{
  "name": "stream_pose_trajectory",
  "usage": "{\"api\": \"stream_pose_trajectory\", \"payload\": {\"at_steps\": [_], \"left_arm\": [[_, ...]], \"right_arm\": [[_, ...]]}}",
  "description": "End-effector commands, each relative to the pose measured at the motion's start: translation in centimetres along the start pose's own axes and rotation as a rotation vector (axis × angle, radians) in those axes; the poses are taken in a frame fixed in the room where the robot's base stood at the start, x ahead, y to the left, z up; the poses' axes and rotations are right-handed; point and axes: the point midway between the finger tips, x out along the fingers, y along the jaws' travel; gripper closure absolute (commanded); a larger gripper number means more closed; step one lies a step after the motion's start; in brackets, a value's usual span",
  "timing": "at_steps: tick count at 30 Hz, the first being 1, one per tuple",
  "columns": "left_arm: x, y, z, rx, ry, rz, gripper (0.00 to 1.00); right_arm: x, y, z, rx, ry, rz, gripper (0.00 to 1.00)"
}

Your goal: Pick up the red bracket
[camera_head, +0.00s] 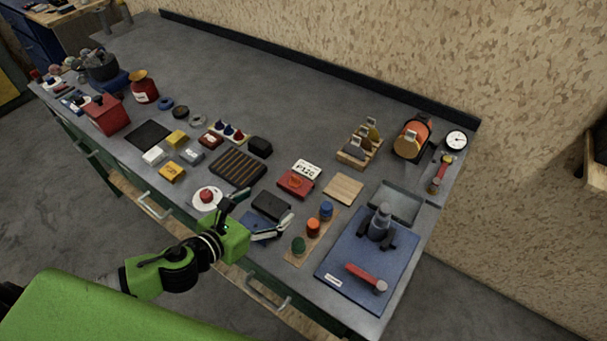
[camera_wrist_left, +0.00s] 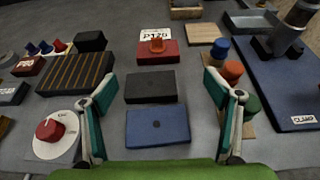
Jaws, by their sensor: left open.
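A red block with a small orange-red bracket-shaped piece (camera_head: 295,181) on top lies near the middle of the bench, in front of a white P120 card. It also shows at the top middle of the left wrist view (camera_wrist_left: 157,44). I cannot tell whether the block and the piece on it are separate. My left gripper (camera_head: 262,211) is open and empty over the bench's front edge, short of the red block. In the left wrist view its fingers stand wide apart, with a black pad (camera_wrist_left: 151,87) and a blue pad (camera_wrist_left: 158,126) in view between them. My right gripper is out of view.
A white dial with a red knob (camera_head: 207,196) is left of the gripper. Red, blue and green cylinders (camera_head: 313,228) are to its right, beside a blue mat (camera_head: 340,257) with a clamp. A striped block (camera_head: 238,167) lies behind. The bench's back left is clear.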

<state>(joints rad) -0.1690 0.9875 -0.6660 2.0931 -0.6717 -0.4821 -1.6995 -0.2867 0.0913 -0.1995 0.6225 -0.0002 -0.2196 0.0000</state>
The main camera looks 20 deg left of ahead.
Motion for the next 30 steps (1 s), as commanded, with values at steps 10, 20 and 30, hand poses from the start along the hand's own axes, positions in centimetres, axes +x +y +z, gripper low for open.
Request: {"api": "stream_pose_trajectory", "payload": {"at_steps": [10,20,30], "left_arm": [[6.0,0.0,0.3,-0.003,-0.002,0.001,0.18],[8.4,0.0,0.2,-0.002,0.000,-0.001,0.18],[12.3,0.5,0.6,-0.003,0.000,0.000,0.18]], "right_arm": [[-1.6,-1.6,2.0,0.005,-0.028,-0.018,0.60],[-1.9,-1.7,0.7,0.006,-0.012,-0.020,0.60],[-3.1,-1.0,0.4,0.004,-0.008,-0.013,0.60]]}}
